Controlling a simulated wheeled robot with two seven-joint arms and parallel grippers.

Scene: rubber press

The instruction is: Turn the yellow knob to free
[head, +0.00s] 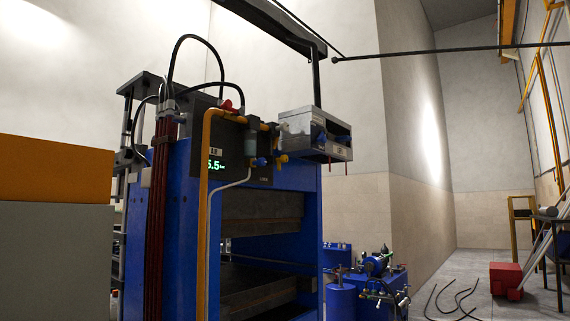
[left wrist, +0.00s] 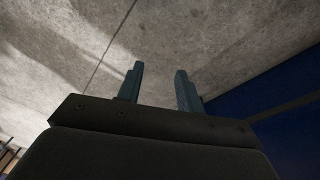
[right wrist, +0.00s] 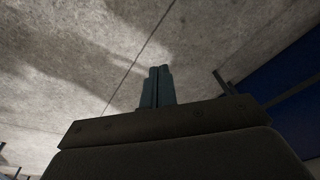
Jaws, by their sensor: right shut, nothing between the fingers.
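The blue press (head: 172,215) stands left of centre in the head view. A dark panel (head: 228,168) on it carries a green lit readout. Beside the panel is a pipe fitting group with a small yellow part (head: 282,158), which looks like the knob; its setting is too small to read. A blue knob (head: 261,162) sits just left of it. My left gripper (left wrist: 160,86) is open and empty above bare concrete floor. My right gripper (right wrist: 157,86) is shut with nothing in it, also over floor. Neither gripper shows in the head view, and the knob is in neither wrist view.
A yellow pipe (head: 203,200) runs down the press front. A grey box (head: 315,133) juts out right of the fittings. A blue pump unit (head: 342,300) stands low at the right. A red box (head: 505,279) and loose black hoses lie on the floor beyond.

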